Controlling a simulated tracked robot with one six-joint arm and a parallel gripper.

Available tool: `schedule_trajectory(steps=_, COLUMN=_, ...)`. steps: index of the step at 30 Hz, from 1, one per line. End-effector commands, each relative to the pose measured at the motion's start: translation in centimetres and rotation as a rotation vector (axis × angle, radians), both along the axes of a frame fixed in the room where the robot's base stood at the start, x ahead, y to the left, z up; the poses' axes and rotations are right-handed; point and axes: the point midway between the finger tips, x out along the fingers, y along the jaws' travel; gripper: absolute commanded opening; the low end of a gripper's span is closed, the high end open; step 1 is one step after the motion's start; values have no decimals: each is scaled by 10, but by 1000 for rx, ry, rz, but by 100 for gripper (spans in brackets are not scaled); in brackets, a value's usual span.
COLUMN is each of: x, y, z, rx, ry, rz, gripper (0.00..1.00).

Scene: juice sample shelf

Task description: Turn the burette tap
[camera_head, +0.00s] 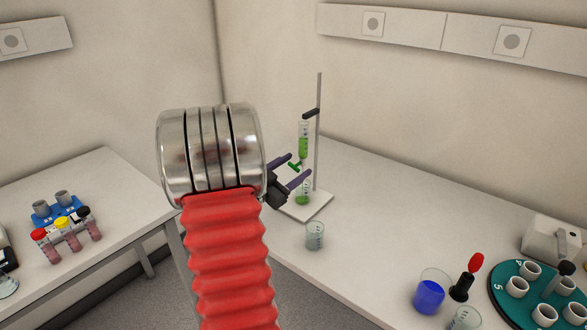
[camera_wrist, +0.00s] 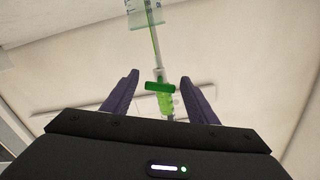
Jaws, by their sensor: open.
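The burette (camera_head: 303,143) holds green liquid and is clamped upright to a metal stand (camera_head: 319,130) with a white base. Its green tap (camera_head: 295,166) sits at the burette's lower end, above a small vessel with green liquid (camera_head: 303,191). My gripper (camera_head: 298,165) is open, with its two purple fingers pointing toward the tap. In the wrist view the tap (camera_wrist: 160,86) shows as a green bar between the fingers of my gripper (camera_wrist: 166,74), with gaps on both sides. I cannot tell how deep between the fingers it is.
An empty beaker (camera_head: 315,236) stands on the bench in front of the stand. A beaker of blue liquid (camera_head: 430,292), a black bottle with a red top (camera_head: 466,282) and a teal round rack (camera_head: 502,297) are at the right. A tube rack (camera_head: 68,237) is on the left table.

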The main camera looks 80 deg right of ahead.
Motion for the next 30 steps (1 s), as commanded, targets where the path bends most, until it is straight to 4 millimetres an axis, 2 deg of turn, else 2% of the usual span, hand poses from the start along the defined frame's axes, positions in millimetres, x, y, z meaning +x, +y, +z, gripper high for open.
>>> schedule_trajectory(steps=6, x=0, y=0, z=0, rx=0, ry=0, rz=0, gripper=53)
schedule_trajectory(steps=24, x=0, y=0, z=0, rx=0, ry=0, rz=0, gripper=12)
schedule_trajectory(steps=30, x=0, y=0, z=0, rx=-14, ry=-33, rz=-1, gripper=12)
